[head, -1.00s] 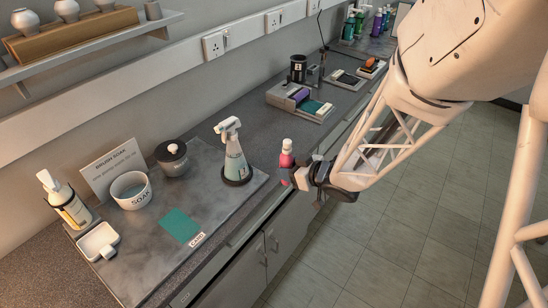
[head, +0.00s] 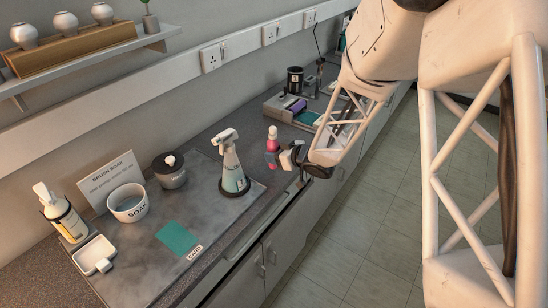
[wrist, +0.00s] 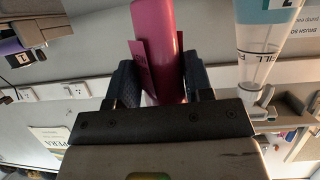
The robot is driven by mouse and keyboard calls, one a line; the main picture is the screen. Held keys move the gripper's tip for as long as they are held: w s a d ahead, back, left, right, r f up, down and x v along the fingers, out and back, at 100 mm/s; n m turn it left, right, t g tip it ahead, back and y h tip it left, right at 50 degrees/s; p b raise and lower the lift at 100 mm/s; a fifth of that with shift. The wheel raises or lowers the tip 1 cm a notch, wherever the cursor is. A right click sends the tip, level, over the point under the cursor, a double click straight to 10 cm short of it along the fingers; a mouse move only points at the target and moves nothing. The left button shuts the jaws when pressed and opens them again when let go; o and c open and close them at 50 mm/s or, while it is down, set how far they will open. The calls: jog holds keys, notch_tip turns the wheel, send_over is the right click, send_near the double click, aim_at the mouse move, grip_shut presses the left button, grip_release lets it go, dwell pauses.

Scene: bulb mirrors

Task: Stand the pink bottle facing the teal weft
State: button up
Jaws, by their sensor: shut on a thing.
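The pink bottle (head: 272,141) with a pale pink cap is upright in my gripper (head: 281,157), near the counter's front edge, right of the spray bottle. In the wrist view the pink bottle (wrist: 158,35) is between the two dark fingers of my gripper (wrist: 160,82), which is shut on it. I cannot tell whether its base touches anything. A flat teal piece (head: 178,238) lies on the grey mat beside a small white label. Another teal piece (head: 307,118) lies in the grey tray at the back, beside a purple one. I cannot tell which is the weft.
A spray bottle (head: 232,168) with teal liquid stands on the mat's right part; it also shows in the wrist view (wrist: 265,35). A dark lidded jar (head: 170,169), a white SOAK bowl (head: 128,203), a pump bottle (head: 61,214) and a white dish (head: 95,254) stand left.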

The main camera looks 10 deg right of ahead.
jog(key=shift+w+a+f, duration=0.1)
jog(key=shift+w+f, duration=0.05)
jog(key=shift+w, duration=1.1)
jog(key=shift+f, duration=0.1)
jog(key=shift+f, duration=1.65)
jog(key=shift+f, duration=0.15)
jog(key=o, duration=0.9)
jog(key=shift+c, duration=0.2)
